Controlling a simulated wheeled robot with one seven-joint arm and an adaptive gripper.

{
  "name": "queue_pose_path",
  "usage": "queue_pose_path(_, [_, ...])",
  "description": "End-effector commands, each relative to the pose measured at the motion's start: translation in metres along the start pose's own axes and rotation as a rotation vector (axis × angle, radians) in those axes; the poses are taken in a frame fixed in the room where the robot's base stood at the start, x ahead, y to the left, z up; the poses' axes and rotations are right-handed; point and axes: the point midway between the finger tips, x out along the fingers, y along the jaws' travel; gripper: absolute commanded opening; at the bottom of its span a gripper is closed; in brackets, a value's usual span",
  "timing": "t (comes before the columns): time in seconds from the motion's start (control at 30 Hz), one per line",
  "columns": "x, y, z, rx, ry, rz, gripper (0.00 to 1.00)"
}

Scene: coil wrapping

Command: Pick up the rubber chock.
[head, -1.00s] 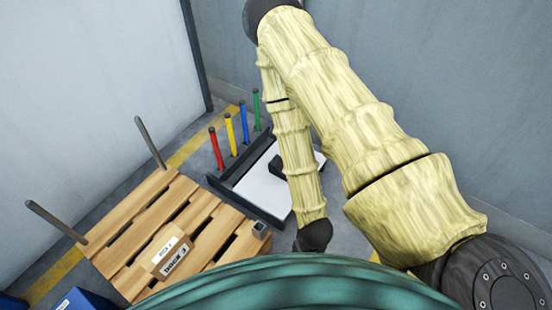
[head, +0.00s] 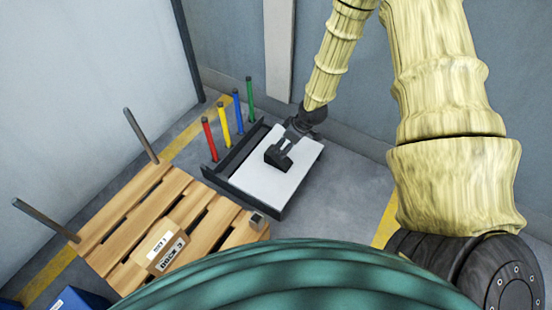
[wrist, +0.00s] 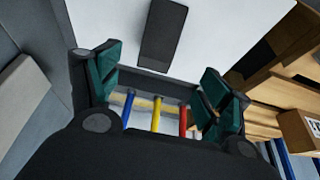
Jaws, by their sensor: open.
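The rubber chock (head: 277,156) is a small black wedge-shaped block on a white panel (head: 262,183) with a dark frame. In the wrist view the chock (wrist: 163,35) lies on the white surface, ahead of the fingers and roughly centred between them. My gripper (head: 287,146) is right by the chock in the head view and overlaps part of it. In the wrist view my gripper (wrist: 162,84) is open, with its green-padded fingers wide apart and nothing between them. Whether a finger touches the chock cannot be told.
Red (head: 210,139), yellow (head: 224,124), blue and green posts stand along the panel's back left side. Grey walls stand behind; floor right of the panel is clear.

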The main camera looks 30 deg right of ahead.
Motion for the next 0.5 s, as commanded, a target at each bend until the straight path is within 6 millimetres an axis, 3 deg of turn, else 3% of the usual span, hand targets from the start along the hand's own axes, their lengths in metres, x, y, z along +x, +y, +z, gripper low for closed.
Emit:
queue_pose_path(0.33, [0.044, 0.000, 0.001, -0.004, -0.001, 0.000, 0.79])
queue_pose_path(0.5, [0.056, 0.000, -0.001, -0.003, 0.000, 0.000, 0.79])
